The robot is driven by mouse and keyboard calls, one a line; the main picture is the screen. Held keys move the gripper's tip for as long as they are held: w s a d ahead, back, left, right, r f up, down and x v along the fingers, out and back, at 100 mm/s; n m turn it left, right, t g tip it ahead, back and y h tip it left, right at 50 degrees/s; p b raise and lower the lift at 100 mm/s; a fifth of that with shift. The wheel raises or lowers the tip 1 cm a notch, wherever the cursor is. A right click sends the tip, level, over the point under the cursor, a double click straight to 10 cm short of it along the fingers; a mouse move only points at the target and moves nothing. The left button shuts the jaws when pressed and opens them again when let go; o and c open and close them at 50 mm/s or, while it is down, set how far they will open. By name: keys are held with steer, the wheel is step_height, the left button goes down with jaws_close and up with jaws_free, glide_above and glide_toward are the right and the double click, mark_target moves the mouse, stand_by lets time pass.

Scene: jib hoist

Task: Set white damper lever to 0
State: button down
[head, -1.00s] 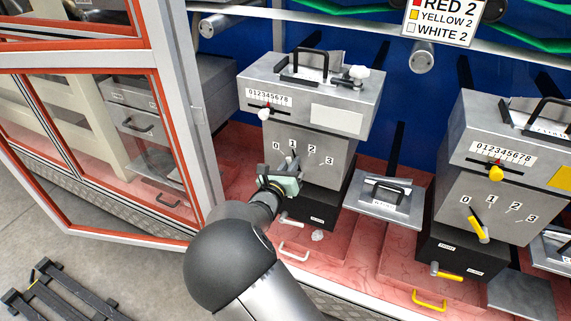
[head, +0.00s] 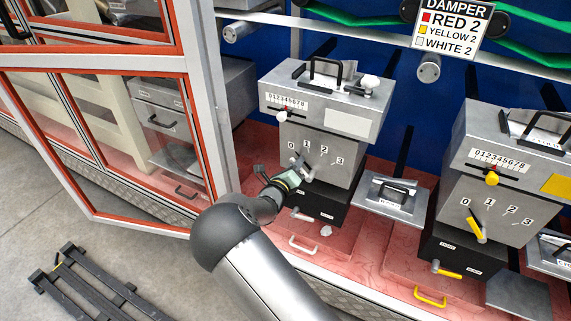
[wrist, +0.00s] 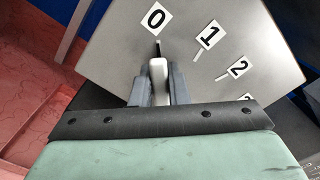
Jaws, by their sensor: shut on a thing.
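The white damper lever (wrist: 157,75) shows in the wrist view as a pale upright bar between my gripper's fingers (wrist: 152,88). Its upper end lies just below the mark under the 0 label (wrist: 155,17). The 1 label (wrist: 209,34) and 2 label (wrist: 238,69) are to its right. In the head view my gripper (head: 300,168) is at the lower front of the left grey box (head: 325,140), below the 0 and 1 labels. It is shut on the lever, which it mostly hides there.
A sign (head: 453,25) reads red 2, yellow 2, white 2. A similar box with a yellow lever (head: 476,229) stands at the right. A white slider knob (head: 282,116) sits above the gripper. An open red-framed door (head: 205,120) stands left of my arm.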

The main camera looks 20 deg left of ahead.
stand_by(0.3)
steer(key=c, duration=1.4)
jaws_free()
steer(key=shift+s, duration=0.1)
steer(key=s+a, duration=0.2)
steer(key=s, duration=1.5)
